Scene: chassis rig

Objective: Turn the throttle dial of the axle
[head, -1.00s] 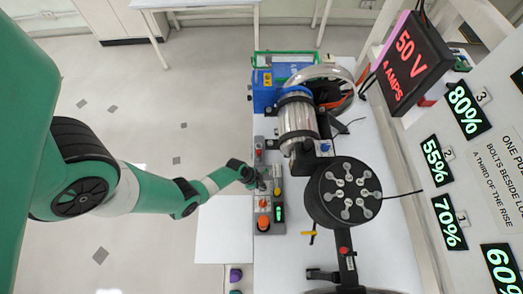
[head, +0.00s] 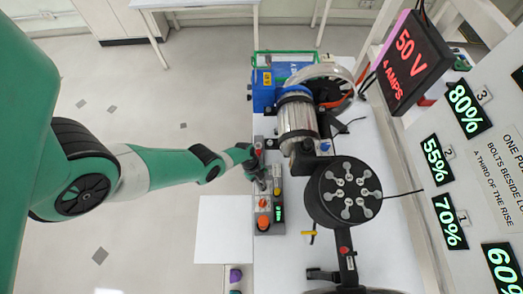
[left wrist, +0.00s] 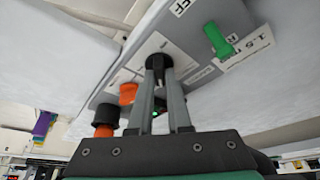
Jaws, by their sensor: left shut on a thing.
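The axle rig lies along the table, with a silver motor cylinder (head: 296,118) and a round dark hub (head: 343,193) with bolts. Beside it on the left is a grey control box (head: 262,231) with orange controls and a small green-lit display. My left gripper (head: 263,182) is over the middle of this box. In the left wrist view its fingers (left wrist: 160,68) are shut on a black dial (left wrist: 158,60) on the box's face, which I take for the throttle dial. The fingers partly hide the dial, and its setting cannot be read. My right gripper is not in view.
In the left wrist view an orange knob (left wrist: 128,93) sits close left of the fingers, and a green switch (left wrist: 218,40) is to the right. A red and black meter (head: 404,62) and a board with percentages (head: 490,150) stand at the right.

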